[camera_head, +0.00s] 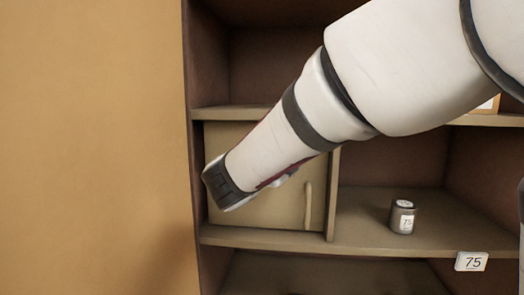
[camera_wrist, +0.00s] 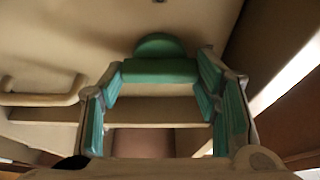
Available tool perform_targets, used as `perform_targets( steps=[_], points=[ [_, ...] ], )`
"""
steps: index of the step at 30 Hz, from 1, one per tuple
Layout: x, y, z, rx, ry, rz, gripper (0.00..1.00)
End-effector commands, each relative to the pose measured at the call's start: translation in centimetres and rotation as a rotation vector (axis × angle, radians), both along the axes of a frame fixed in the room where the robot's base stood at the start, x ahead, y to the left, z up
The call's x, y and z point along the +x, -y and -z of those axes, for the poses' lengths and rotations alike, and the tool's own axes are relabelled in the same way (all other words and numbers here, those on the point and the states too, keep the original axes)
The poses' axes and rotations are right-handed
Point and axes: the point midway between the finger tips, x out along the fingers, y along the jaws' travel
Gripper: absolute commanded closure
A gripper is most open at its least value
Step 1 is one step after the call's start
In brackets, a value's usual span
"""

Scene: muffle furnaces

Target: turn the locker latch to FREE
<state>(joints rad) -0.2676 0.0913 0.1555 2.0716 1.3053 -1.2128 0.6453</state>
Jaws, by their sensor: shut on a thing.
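The locker door (camera_head: 270,209) is a tan panel in the middle shelf bay, shut, with a vertical bar handle (camera_head: 308,205) on its right side. In the wrist view the handle (camera_wrist: 45,92) shows at the left. The locker latch (camera_wrist: 159,46) looks like a teal rounded plate with a teal crossbar on the door face. My gripper (camera_wrist: 160,75) has teal-padded fingers, closed on the two ends of the crossbar. In the head view my arm hides the latch and the gripper's fingers. No FREE marking is readable, so the latch's setting cannot be told.
A dark jar (camera_head: 402,217) with a label reading 75 stands on the shelf right of the locker. A white tag (camera_head: 471,261) marked 75 is on the shelf edge. A plain tan surface (camera_head: 90,140) fills the left. The shelf between locker and jar is clear.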

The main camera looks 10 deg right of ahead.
Motion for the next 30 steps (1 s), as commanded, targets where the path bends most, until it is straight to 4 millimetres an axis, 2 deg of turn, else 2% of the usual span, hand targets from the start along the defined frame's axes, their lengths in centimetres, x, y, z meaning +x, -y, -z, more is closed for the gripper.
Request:
perform_targets(
  steps=[11,12,14,15,25,30],
  points=[
    [0.0,0.1,0.1,0.006,0.000,0.002,0.71],
    [0.0,0.1,0.1,0.006,0.000,0.003,0.39],
    [0.0,0.1,0.1,0.006,0.000,0.002,0.25],
    [0.0,0.1,0.1,0.006,0.001,0.002,0.23],
    [-0.1,-0.1,0.0,0.004,0.001,0.000,0.23],
    [-1.4,-1.3,0.0,0.005,0.002,-0.002,0.23]
  ],
)
